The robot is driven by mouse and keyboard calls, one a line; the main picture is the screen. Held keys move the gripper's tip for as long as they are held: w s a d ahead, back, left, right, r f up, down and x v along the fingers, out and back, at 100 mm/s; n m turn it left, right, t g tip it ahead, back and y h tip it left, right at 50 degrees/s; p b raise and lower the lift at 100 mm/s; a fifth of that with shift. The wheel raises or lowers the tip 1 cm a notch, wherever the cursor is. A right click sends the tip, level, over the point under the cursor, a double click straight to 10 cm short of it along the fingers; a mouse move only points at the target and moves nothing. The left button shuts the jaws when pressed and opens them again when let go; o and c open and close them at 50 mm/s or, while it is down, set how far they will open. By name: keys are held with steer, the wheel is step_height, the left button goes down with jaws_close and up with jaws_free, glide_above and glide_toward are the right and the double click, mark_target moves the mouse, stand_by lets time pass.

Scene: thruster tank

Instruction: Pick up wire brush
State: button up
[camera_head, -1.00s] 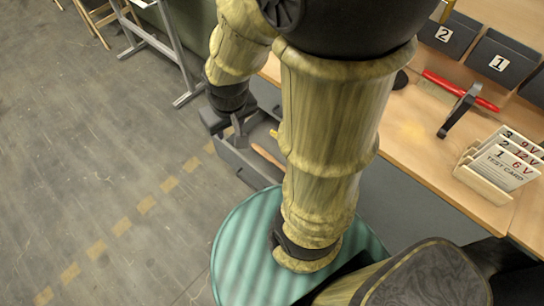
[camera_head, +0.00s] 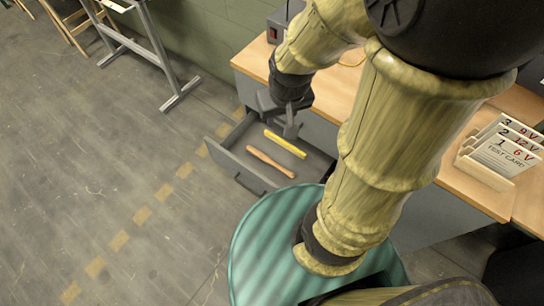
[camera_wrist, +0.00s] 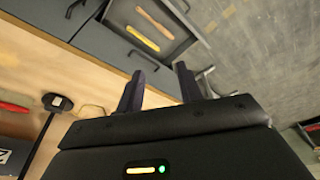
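An open grey drawer (camera_head: 226,160) holds two slim items. One is a brown wooden-handled piece (camera_head: 270,161), likely the wire brush, though bristles cannot be made out. The other is a yellow bar (camera_head: 285,144) beside it. In the wrist view the brown piece (camera_wrist: 154,20) and the yellow bar (camera_wrist: 142,38) lie apart in the drawer, beyond my fingers. My gripper (camera_head: 290,127) appears above the drawer's inner end in the head view. In the wrist view my gripper (camera_wrist: 159,85) has its fingers spread with nothing between them.
The wooden bench top (camera_head: 470,190) carries a test card rack (camera_head: 500,155) at right. A grey power box (camera_head: 284,22) stands at the back. The wrist view shows a red item (camera_wrist: 14,107) and a black-based object (camera_wrist: 57,102) on the bench. A teal drum shape (camera_head: 260,240) is below.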

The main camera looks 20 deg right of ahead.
steer(key=shift+d, duration=0.1)
steer(key=shift+o, duration=1.8)
steer(key=shift+w+f, duration=0.1)
steer(key=shift+f, duration=0.1)
steer(key=w+f+n+g+b, duration=0.1)
steer(key=w+f+b, duration=0.5)
steer(key=f, duration=0.9)
steer(key=w+f+n+b, duration=0.3)
steer(key=w+f+b, duration=0.4)
steer(key=f, duration=0.9)
steer(key=w+f+n+g+b, duration=0.1)
steer(key=w+f+n+b, duration=0.2)
steer(key=w+f+b, duration=0.4)
step_height(320, 180, down, 8)
steer(key=b, duration=0.4)
steer(key=shift+w+d+f+g, duration=0.2)
steer(key=shift+d+f+g, duration=0.1)
steer(key=shift+d, duration=0.1)
